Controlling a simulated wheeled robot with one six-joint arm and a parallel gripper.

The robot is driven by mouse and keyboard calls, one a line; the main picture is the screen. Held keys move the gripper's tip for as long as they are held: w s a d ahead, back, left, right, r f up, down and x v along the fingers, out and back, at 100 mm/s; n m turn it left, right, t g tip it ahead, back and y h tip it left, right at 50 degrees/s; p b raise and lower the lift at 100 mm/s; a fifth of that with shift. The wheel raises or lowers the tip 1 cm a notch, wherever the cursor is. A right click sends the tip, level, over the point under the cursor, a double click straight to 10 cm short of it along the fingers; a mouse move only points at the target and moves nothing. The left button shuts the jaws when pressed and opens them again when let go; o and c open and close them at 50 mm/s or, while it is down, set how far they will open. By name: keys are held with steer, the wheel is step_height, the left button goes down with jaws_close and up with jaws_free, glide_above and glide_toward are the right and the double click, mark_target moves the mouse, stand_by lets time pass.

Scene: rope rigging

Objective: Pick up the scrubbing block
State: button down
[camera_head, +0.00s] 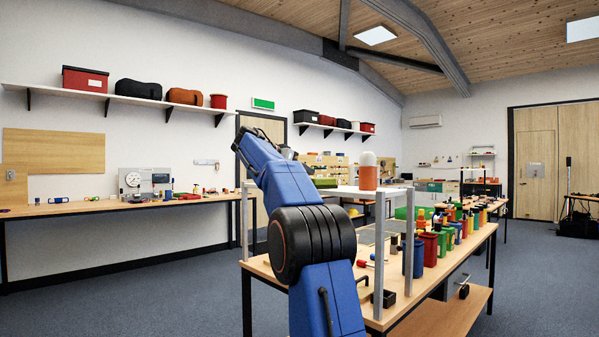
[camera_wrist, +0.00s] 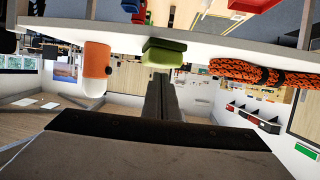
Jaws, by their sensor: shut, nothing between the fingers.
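The scrubbing block appears to be the small green block (camera_wrist: 164,52) in the wrist view, with a lighter and a darker green layer. It rests on the raised white shelf, which shows upside down there. In the head view a green block (camera_head: 325,183) lies on the shelf top beside my blue arm.
An orange-and-white capsule-shaped item (camera_head: 367,172) stands on the white shelf (camera_head: 352,192), near the block. An orange-and-black rope coil (camera_wrist: 252,73) lies on the block's other side. Grey posts hold the shelf above a wooden bench crowded with coloured containers (camera_head: 430,247).

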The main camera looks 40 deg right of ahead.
steer(key=d, duration=0.6)
steer(key=shift+s+d, duration=0.1)
steer(key=shift+d, duration=0.05)
steer(key=shift+f, duration=0.9)
steer(key=shift+f, duration=0.1)
steer(key=shift+a+f, duration=0.15)
steer(key=shift+a, duration=2.05)
steer(key=shift+r, duration=0.8)
